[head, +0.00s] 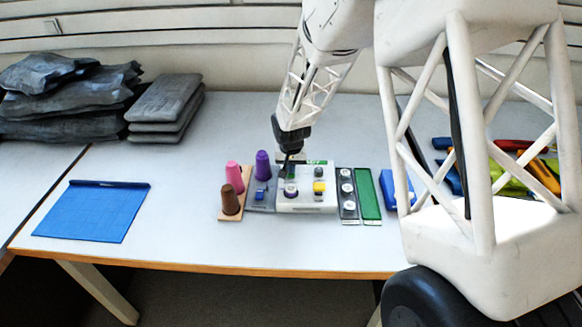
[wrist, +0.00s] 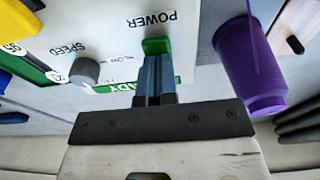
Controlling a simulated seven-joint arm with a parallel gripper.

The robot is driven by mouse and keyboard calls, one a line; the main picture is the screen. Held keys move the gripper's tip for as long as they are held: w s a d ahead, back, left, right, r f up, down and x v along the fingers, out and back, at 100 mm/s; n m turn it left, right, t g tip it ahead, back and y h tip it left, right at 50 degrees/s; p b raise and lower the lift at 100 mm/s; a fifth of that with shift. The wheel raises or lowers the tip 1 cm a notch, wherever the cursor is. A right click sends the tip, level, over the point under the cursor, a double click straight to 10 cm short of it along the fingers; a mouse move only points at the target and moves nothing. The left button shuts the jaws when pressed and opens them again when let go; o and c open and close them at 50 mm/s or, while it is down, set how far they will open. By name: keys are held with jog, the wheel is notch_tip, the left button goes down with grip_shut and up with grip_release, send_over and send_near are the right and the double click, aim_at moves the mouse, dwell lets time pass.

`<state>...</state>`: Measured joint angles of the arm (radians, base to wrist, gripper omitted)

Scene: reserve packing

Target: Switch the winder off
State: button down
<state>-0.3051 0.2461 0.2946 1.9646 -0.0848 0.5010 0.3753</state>
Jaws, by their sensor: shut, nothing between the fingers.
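The winder (head: 322,206) is a white box near the middle of the table, with a yellow block, knobs and a purple part on it. In the wrist view its white top (wrist: 120,15) carries the words POWER and SPEED. A green power switch (wrist: 156,45) is by the POWER word and a grey speed knob (wrist: 84,70) is to its left. My gripper (head: 287,174) is shut and empty, pointing down over the rear left of the winder. In the wrist view its fingertips (wrist: 155,58) are right at the green switch; I cannot tell if they touch it.
A purple cone (head: 262,164) stands close left of my gripper. Pink (head: 233,176) and brown (head: 230,200) cones stand farther left. A knobbed grey strip (head: 348,207) and a green panel (head: 368,196) lie right of the winder. A blue mat (head: 92,212) lies left, with free table between.

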aim_at(291, 177)
jog(key=shift+d+f, duration=0.2)
jog(key=shift+f, duration=0.2)
notch_tip(291, 177, up, 15)
jog(key=s, duration=0.2)
jog(key=shift+a+f, duration=0.15)
jog(key=shift+a, duration=0.05)
dwell(0.3)
jog(key=s+d+r, duration=0.6)
jog(key=s+d, duration=0.1)
jog(key=s, duration=0.2)
jog(key=s+d+r, duration=0.6)
jog(key=s+d, duration=0.2)
jog(key=s, duration=0.1)
jog(key=s+d, duration=0.3)
jog(key=s, duration=0.7)
jog(key=s+d+r+t, duration=0.1)
jog(key=s+d, duration=0.2)
jog(key=s, duration=0.7)
jog(key=shift+s+d, duration=0.25)
jog(key=shift+d, duration=0.1)
